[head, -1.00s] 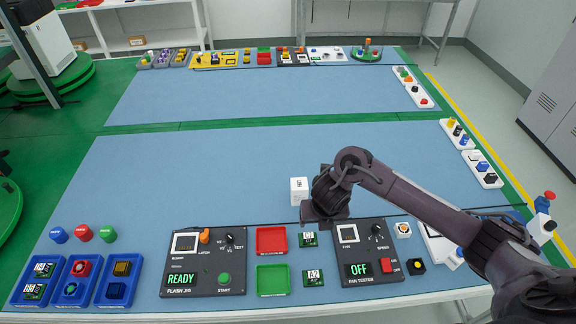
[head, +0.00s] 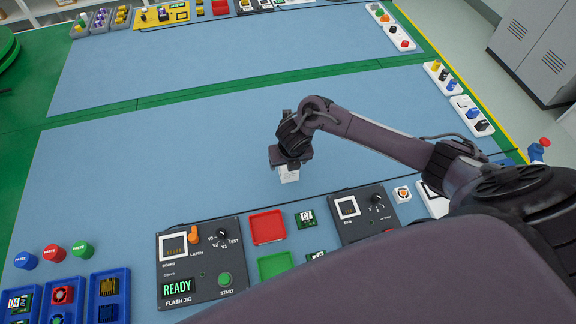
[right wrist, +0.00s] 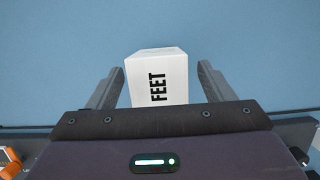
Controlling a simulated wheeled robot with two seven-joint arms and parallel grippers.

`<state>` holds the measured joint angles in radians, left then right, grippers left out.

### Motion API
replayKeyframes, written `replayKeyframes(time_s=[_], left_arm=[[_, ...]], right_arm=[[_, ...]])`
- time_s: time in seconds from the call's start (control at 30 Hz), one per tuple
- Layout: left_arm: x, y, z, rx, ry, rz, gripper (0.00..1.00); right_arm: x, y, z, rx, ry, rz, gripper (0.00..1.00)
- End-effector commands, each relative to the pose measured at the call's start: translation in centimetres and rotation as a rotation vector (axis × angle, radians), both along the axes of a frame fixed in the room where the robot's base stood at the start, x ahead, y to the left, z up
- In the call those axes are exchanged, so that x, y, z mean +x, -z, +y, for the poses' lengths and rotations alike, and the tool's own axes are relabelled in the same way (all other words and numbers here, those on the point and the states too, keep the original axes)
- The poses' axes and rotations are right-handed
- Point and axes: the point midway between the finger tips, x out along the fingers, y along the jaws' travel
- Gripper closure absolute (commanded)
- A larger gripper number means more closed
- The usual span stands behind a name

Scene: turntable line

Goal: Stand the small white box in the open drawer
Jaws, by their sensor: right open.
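The small white box (right wrist: 156,75) stands on the blue mat and carries the word FEET on the face seen in the right wrist view. In the head view the box (head: 289,175) shows just below my right gripper (head: 289,163), which hides its upper part. My right gripper (right wrist: 160,84) is open, with one finger on each side of the box and a visible gap on both sides. My left gripper is not in view. No open drawer is visible in these frames.
A flash jig (head: 202,262) with a READY display, a red tray (head: 267,227), a green tray (head: 274,267) and a fan tester (head: 362,212) line the mat's front. Blue bins (head: 107,295) stand at front left. The mat (head: 160,165) left of the box is clear.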

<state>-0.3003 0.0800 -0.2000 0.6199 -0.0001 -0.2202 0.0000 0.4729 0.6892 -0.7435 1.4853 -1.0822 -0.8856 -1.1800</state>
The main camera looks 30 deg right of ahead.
Motion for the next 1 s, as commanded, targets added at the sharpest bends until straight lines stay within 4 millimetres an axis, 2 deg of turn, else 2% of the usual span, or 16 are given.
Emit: replayKeyframes(time_s=[0.13, 0.4, 0.8, 0.83, 1.0], left_arm=[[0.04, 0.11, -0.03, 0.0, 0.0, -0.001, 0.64], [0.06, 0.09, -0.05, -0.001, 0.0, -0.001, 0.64], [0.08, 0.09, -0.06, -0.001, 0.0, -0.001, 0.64], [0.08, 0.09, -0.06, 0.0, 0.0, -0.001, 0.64], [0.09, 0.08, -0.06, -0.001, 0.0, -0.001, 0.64]], right_arm=[[0.42, 1.48, 0.01, 0.002, 0.0, -0.001, 0.25], [0.47, 1.66, -0.01, 0.001, -0.002, -0.001, 0.27], [0.5, 1.6, -0.04, 0.001, -0.001, -0.002, 0.79], [0.51, 1.59, -0.04, 0.001, -0.001, -0.002, 0.82], [0.51, 1.56, -0.04, 0.001, -0.001, -0.002, 0.82]])
